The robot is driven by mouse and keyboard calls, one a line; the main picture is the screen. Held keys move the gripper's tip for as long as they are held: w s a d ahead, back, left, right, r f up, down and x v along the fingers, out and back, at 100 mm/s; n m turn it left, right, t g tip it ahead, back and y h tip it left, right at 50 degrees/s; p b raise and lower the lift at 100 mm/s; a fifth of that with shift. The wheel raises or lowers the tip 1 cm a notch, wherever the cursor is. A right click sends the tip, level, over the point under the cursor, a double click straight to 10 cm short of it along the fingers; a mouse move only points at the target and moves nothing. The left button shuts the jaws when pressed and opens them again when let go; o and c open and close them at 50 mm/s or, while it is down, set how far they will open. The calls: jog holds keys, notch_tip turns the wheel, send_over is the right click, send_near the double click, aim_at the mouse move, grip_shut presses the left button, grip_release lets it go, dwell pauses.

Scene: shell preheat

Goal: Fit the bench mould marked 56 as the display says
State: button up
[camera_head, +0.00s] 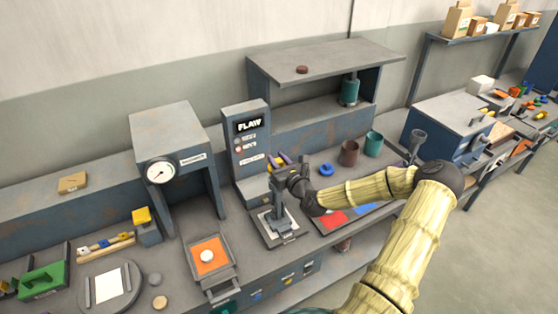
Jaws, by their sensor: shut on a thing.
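The display column (247,150) stands at mid-bench, and its screen (248,125) reads "FLAW" above two small lit marks and a label. In front of it lies a dark plate (262,236) with a pale top. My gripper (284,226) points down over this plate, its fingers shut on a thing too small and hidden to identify. I cannot tell whether that thing touches the plate. No marking 56 is legible on any mould here.
Left of the plate is an orange-lined tray (219,262) holding a white round piece (207,256). A press with a dial gauge (160,172) stands behind it. A red and blue mat (336,220) lies right, with cups (349,153) behind.

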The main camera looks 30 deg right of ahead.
jog(key=shift+w, duration=0.3)
jog(key=shift+s+d, duration=0.1)
jog(key=shift+d, duration=0.05)
jog(key=shift+s, duration=0.1)
jog(key=shift+a, duration=0.45)
jog(key=o, duration=0.6)
jog(key=shift+o, duration=0.4)
jog(key=shift+d, duration=0.2)
